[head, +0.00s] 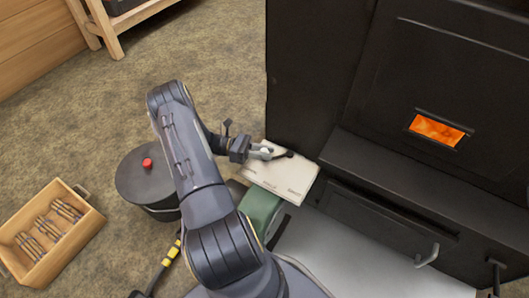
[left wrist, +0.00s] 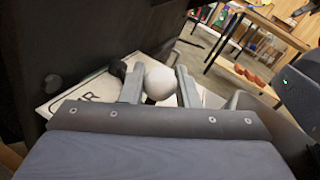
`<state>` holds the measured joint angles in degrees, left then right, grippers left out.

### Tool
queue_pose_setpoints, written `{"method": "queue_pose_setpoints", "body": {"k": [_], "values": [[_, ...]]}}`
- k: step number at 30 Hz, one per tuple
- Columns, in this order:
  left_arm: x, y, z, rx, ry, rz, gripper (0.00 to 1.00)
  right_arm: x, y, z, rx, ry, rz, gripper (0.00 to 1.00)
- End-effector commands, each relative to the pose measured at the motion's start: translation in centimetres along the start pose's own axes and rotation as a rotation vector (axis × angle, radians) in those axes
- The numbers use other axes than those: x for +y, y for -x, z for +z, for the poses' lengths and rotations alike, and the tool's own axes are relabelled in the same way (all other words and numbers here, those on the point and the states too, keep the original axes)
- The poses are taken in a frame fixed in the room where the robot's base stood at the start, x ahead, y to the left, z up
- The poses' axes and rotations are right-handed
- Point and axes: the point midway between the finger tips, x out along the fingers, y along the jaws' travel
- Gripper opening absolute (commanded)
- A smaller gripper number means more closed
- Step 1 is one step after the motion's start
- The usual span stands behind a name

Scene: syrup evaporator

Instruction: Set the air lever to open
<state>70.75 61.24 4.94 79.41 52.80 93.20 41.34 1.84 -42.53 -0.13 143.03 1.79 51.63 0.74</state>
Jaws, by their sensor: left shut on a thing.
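A cream label plate (head: 290,178) with small dark lettering sits beside the black evaporator; the lettering is too small to read surely. It also shows in the left wrist view (left wrist: 60,103) with large dark letters. My left gripper (head: 264,152) is over the plate's upper left part. Its fingers (left wrist: 160,88) are shut on a white ball knob (left wrist: 160,80), which appears to be the air lever's knob. A short dark piece (head: 285,154) shows just right of the fingertips. The rest of the lever is hidden, so its setting cannot be told. My right gripper is in neither view.
The black evaporator (head: 385,110) has a glowing orange window (head: 437,129). A green housing (head: 261,211) stands just below the plate. A dark round bin (head: 145,190) with a red knob and a wooden crate (head: 84,232) holding bundled sticks stand on the floor at left.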

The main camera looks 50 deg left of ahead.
Motion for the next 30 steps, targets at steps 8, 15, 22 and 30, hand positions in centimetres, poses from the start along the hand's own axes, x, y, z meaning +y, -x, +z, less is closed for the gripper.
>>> {"method": "queue_pose_setpoints", "body": {"k": [8,15,22,30], "values": [[0.0,0.1,0.0,0.006,0.000,-0.002,0.00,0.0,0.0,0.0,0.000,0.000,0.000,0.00],[0.0,0.1,0.0,0.005,-0.001,-0.002,0.46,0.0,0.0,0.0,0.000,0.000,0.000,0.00],[0.0,0.0,0.0,0.003,-0.001,-0.003,0.49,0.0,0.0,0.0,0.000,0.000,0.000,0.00],[0.0,2.1,0.2,0.004,-0.001,0.001,0.49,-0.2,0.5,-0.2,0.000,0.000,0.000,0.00]]}}
